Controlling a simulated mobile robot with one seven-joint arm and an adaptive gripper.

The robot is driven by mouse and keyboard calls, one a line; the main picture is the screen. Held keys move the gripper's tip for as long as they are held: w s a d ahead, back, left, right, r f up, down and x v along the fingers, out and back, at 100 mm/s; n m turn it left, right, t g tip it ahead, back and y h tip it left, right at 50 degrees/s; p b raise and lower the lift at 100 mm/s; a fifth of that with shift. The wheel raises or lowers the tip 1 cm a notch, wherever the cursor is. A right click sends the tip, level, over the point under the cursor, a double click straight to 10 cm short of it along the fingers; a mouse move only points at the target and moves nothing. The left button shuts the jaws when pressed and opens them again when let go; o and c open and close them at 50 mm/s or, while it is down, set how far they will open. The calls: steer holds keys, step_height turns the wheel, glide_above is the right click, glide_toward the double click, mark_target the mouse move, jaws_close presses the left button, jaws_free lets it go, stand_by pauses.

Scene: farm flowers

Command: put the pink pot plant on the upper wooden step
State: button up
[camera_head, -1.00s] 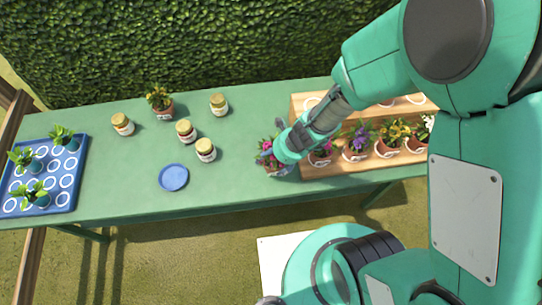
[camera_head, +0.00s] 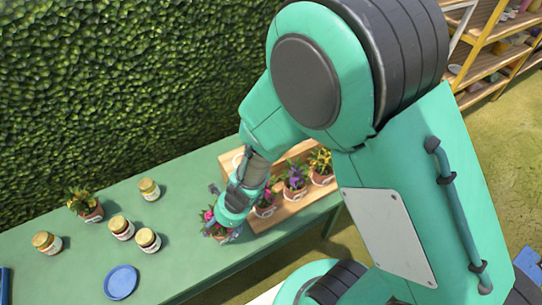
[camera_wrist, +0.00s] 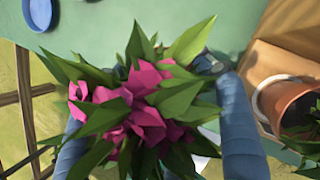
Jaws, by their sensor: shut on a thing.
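The pink pot plant (camera_head: 214,222), with pink flowers and green leaves, is at the left end of the wooden steps. My gripper (camera_head: 222,226) is shut on it. In the wrist view, its blossoms (camera_wrist: 135,105) fill the middle between the two fingers of my gripper (camera_wrist: 155,120), and its pot is hidden. I cannot tell whether it touches the table. The upper wooden step (camera_head: 230,162) is at the back and shows a white ring; my arm hides much of it. The lower step (camera_head: 290,210) holds several potted flowers.
Several jars, including one jar (camera_head: 148,189), an orange-flowered pot (camera_head: 85,205) and a blue dish (camera_head: 121,281) stand on the green table (camera_head: 190,262) to the left. A hedge (camera_head: 110,90) rises behind it. In the wrist view, a terracotta pot (camera_wrist: 285,98) is close on the right.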

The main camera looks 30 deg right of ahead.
step_height(320, 180, up, 21)
steer(key=w+d+r+m+t+p, duration=0.1)
steer(key=w+d+m+p, duration=0.2)
steer(key=d, duration=0.5)
steer(key=w+d+r+h+p, duration=0.1)
steer(key=w+d+p, duration=0.25)
steer(key=d, duration=0.45)
steer(key=w+d+r+m+t+p, duration=0.1)
steer(key=w+d+m+p, duration=0.2)
steer(key=d, duration=0.5)
steer(key=s+d+f+m+h+p, duration=0.15)
steer(key=d+p, duration=0.25)
steer(key=d, duration=0.9)
steer(key=s+d+f+m+h+p, duration=0.1)
steer(key=s+d+m+p, duration=0.3)
steer(key=d, duration=1)
steer(key=shift+n, duration=0.65)
steer(key=x, duration=0.4)
steer(key=shift+a, duration=0.1)
steer(key=shift+f, duration=0.6)
steer(key=shift+c, duration=0.2)
steer(key=w+d+f+p, duration=0.1)
steer(key=w+d+p, duration=0.2)
steer(key=w+d, duration=0.6)
steer(key=w, duration=0.3)
steer(key=shift+w+d+f, duration=0.2)
steer(key=shift+w+d, duration=0.1)
steer(key=shift+d, duration=0.05)
